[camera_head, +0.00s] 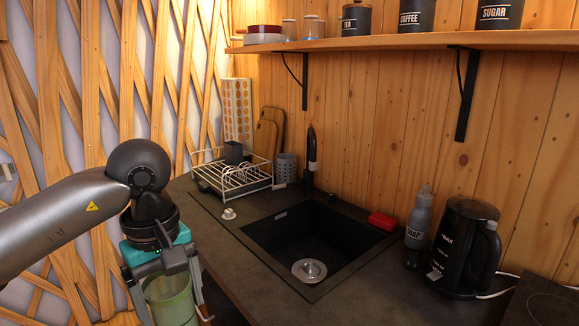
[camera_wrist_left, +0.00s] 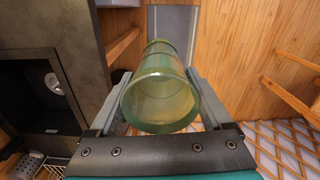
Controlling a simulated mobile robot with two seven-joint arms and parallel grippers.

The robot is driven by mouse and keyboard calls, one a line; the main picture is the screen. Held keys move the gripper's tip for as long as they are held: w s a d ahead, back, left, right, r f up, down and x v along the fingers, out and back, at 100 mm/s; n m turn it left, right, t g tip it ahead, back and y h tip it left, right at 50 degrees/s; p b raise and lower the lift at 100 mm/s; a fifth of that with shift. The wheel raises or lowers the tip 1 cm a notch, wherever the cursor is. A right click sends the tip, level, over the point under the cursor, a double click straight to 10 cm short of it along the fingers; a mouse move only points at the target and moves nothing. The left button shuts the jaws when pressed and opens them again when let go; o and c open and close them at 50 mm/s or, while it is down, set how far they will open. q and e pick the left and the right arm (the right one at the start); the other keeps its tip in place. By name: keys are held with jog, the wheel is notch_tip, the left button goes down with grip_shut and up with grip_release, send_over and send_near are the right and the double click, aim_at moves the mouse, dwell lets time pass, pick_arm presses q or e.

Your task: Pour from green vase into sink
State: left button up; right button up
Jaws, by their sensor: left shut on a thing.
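The translucent green vase (camera_head: 172,300) is between the fingers of my left gripper (camera_head: 170,296), at the lower left of the head view. In the left wrist view the green vase (camera_wrist_left: 160,95) has its round open rim towards the camera, and my left gripper (camera_wrist_left: 160,90) is shut on it from both sides. Its inside looks empty. The black sink (camera_head: 318,240) is set in the dark counter, to the right of the vase and apart from it. A metal drain strainer (camera_head: 309,270) sits in the sink. My right gripper is in neither view.
A dish rack (camera_head: 232,177) stands behind the sink, with a black faucet (camera_head: 311,155) at its back edge. A red sponge (camera_head: 382,221), a soap bottle (camera_head: 418,218) and a black kettle (camera_head: 463,245) stand to the right. A wooden shelf (camera_head: 420,42) with canisters hangs above.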

pick_arm(q)
jog(key=m, duration=0.2)
jog(key=s+d+f+m+b, duration=0.1)
jog(key=m, duration=0.3)
jog(key=shift+s+d+f+m, duration=0.2)
jog(key=shift+s+f+m, duration=0.15)
jog(key=shift+f+m, duration=0.05)
jog(key=shift+s+d+f+m+b, duration=0.1)
jog(key=shift+s+m+b, duration=0.05)
jog(key=shift+m, duration=0.45)
jog(key=shift+s+d+f+m+b, duration=0.1)
jog(key=shift+m+b, duration=0.05)
jog(key=shift+m, duration=0.45)
